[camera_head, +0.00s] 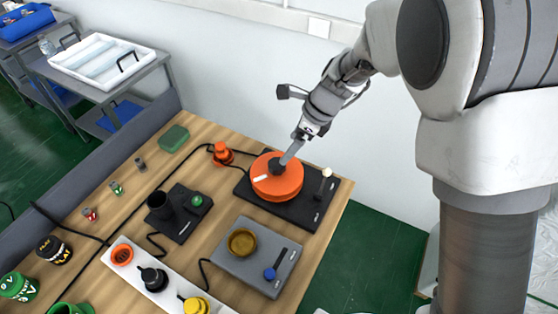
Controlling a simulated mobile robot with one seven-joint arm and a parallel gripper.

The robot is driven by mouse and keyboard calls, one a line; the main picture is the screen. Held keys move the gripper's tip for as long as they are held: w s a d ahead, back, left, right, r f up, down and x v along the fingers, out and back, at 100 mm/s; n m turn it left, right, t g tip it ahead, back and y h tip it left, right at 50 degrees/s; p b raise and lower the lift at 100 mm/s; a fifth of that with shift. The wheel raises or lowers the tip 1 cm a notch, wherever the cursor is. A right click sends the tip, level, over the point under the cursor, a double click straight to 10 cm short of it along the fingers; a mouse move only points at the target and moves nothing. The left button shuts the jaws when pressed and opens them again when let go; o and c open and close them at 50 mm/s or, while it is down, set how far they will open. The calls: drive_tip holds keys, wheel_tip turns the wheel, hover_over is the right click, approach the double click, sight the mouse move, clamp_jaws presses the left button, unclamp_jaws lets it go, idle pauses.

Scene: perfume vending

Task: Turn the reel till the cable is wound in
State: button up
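An orange reel (279,184) lies flat on a black base (305,214) at the back right of the wooden table. A white mark shows on its top, left of the centre. My gripper (283,163) points down at the dark knob (276,168) on top of the reel. It meets or nearly meets the knob; whether the fingers are closed on it cannot be made out. A black cable (205,179) runs from the left of the reel past an orange plug-like piece (222,153) and across the table. A small lever with a pale tip (326,173) stands on the base's right side.
A grey box (254,240) with a brass cup and blue knob stands in front of the reel. My arm comes from the right.

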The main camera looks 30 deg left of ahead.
sight(277, 163)
drive_tip(key=x, duration=0.8)
drive_tip(key=shift+a+f, duration=0.15)
drive_tip(key=shift+f, duration=0.25)
clamp_jaws()
